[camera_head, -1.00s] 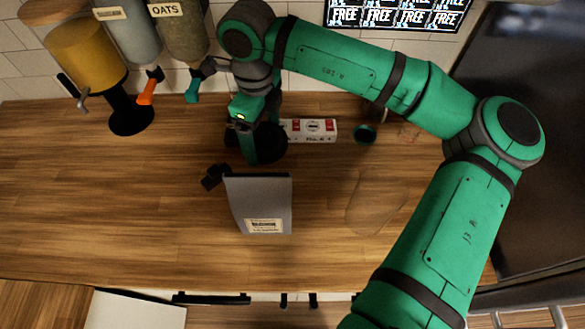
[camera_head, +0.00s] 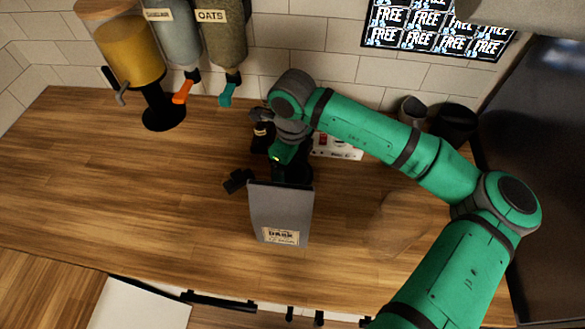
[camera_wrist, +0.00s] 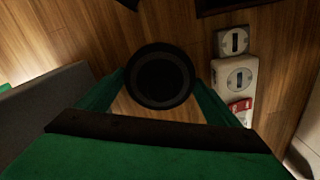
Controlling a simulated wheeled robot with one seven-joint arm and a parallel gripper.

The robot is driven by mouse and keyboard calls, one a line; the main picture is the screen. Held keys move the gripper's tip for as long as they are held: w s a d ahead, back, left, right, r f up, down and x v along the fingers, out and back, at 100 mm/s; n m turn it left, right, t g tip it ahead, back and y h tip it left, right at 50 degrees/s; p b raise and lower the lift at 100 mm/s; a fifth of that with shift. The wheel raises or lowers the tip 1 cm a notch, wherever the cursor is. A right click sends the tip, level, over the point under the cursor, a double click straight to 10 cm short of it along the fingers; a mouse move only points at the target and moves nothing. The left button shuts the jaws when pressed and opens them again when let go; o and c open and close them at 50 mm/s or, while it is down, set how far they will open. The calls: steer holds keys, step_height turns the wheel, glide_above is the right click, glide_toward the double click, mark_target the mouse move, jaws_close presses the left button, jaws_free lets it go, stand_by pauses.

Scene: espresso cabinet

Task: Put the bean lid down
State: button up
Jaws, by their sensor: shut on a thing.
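My gripper (camera_head: 290,174) is over the wooden counter, just behind the top edge of a grey bag. In the wrist view, the green fingers (camera_wrist: 160,92) are shut on the bean lid (camera_wrist: 160,77), a dark round piece with a raised rim, one finger on each side. In the head view the lid is mostly hidden by the gripper and the bag. I cannot tell whether the lid's underside touches the counter.
The grey bag (camera_head: 281,212) with a label stands directly in front of the gripper. A white power strip (camera_head: 338,149) lies to the right. A black object (camera_head: 238,180) lies to the left. Dispensers (camera_head: 135,50) stand back left. The left counter (camera_head: 120,190) is clear.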

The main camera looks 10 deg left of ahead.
steer(key=shift+f, duration=0.15)
steer(key=o, duration=1)
